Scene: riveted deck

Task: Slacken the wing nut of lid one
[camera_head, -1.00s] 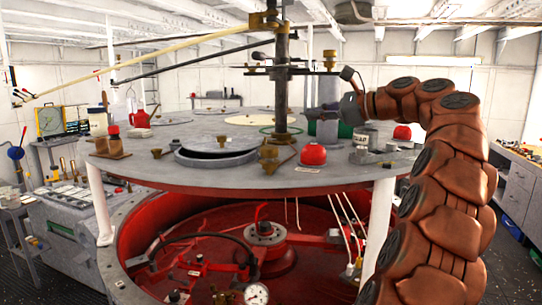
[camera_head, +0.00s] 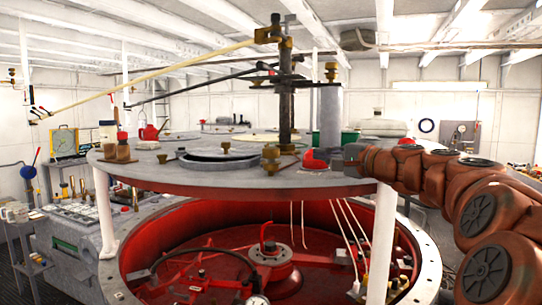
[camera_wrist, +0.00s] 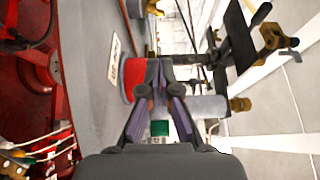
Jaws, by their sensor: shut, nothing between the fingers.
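A round grey lid (camera_head: 217,158) lies on the raised round table, with a brass fitting (camera_head: 226,147) on top. Other brass fittings stand by it: one (camera_head: 270,158) to its right and one (camera_head: 161,158) to its left. They are too small to tell which is the wing nut of lid one, and no label can be read. My gripper (camera_wrist: 167,88) is shut and empty. In the head view it is at the table's right side, beside a red domed knob (camera_head: 315,159). The knob (camera_wrist: 134,77) shows close to the fingers in the wrist view.
A dark upright post (camera_head: 285,110) with long lever arms rises from the table behind the fittings. A grey cylinder (camera_head: 330,120) stands right of it. Jars and a red can (camera_head: 149,132) stand at the left back. Below is an open red basin (camera_head: 320,275).

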